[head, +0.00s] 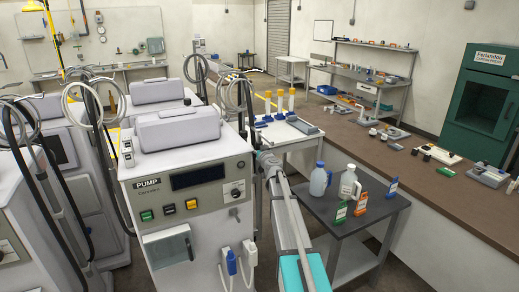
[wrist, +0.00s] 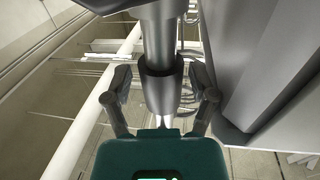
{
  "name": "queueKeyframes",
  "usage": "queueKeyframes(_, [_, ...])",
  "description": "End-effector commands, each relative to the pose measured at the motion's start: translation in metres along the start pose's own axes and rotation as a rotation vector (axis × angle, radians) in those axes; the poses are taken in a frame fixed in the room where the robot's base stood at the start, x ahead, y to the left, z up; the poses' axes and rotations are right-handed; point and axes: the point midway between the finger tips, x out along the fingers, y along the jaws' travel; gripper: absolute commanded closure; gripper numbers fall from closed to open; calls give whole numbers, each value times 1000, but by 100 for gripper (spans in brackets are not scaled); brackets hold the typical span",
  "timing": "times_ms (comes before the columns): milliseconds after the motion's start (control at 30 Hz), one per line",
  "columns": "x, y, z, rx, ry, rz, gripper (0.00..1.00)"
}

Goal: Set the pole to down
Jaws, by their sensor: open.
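In the wrist view a grey metal pole (wrist: 157,35) runs down the middle of the picture, with a wider dark-topped collar (wrist: 161,85) on it. My gripper (wrist: 160,78) is open, with one finger on each side of the pole at the collar. Whether either finger touches it, I cannot tell. In the head view my arm reaches to the right side of the white PUMP machine (head: 193,211). My gripper is small and unclear there, and so is the pole beside the machine.
A large grey panel (wrist: 270,75) stands close on the right in the wrist view. In the head view a dark side table (head: 345,228) with bottles (head: 320,180) and small boxes stands right of my arm. More machines (head: 60,160) crowd the left. A brown counter (head: 420,165) runs along the right.

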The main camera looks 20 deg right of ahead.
Motion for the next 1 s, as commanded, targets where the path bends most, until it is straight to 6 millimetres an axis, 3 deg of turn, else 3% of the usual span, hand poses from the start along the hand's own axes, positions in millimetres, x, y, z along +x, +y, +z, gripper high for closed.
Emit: queueKeyframes(1000, [0,-1,-84,0,0,-2,18])
